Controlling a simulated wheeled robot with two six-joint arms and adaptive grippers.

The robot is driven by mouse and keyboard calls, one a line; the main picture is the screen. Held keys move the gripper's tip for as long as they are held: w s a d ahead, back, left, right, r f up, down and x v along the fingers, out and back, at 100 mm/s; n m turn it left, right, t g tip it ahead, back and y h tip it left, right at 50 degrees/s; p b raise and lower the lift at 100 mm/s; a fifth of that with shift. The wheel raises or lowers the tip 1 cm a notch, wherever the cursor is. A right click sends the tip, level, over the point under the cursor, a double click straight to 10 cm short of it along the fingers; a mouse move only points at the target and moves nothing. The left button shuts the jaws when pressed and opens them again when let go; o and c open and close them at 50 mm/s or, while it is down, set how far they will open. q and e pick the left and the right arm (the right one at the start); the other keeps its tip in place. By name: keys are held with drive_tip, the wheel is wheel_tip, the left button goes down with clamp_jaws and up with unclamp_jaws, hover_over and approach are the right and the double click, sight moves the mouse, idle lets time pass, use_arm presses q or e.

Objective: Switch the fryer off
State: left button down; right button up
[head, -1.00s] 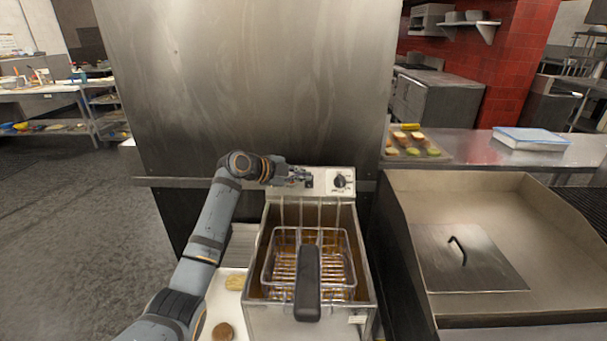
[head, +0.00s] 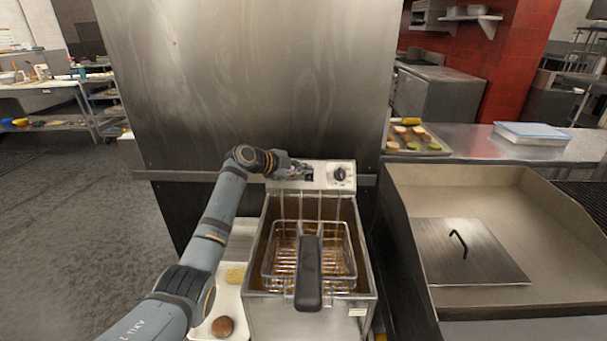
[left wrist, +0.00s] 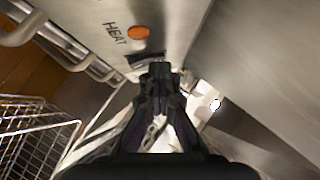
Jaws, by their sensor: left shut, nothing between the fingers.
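The fryer (head: 257,312) stands in front of me with its wire basket (head: 284,254) in the oil well and a black basket handle toward me. Its white control panel (head: 317,181) at the back carries a black round knob (head: 340,174). My left gripper (head: 308,174) is shut and empty at the panel, to the left of the knob. In the left wrist view the fingertips (left wrist: 160,70) are at a dark switch slot (left wrist: 148,58) below an orange light (left wrist: 139,32) and the word HEAT. The fingers partly hide the switch, so its position cannot be told. My right gripper is not in view.
A white tray (head: 236,253) with food lies left of the fryer, under my left arm. A griddle (head: 510,200) with a flat handled lid (head: 470,262) stands to the right. A tall steel panel (head: 250,80) rises behind the fryer.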

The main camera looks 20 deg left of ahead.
use_arm(q)
drive_tip(key=shift+w+a+r+p, duration=0.1)
drive_tip(key=shift+w+r+p, duration=0.15)
drive_tip(key=shift+r, duration=0.3)
drive_tip(key=shift+s+r, duration=0.1)
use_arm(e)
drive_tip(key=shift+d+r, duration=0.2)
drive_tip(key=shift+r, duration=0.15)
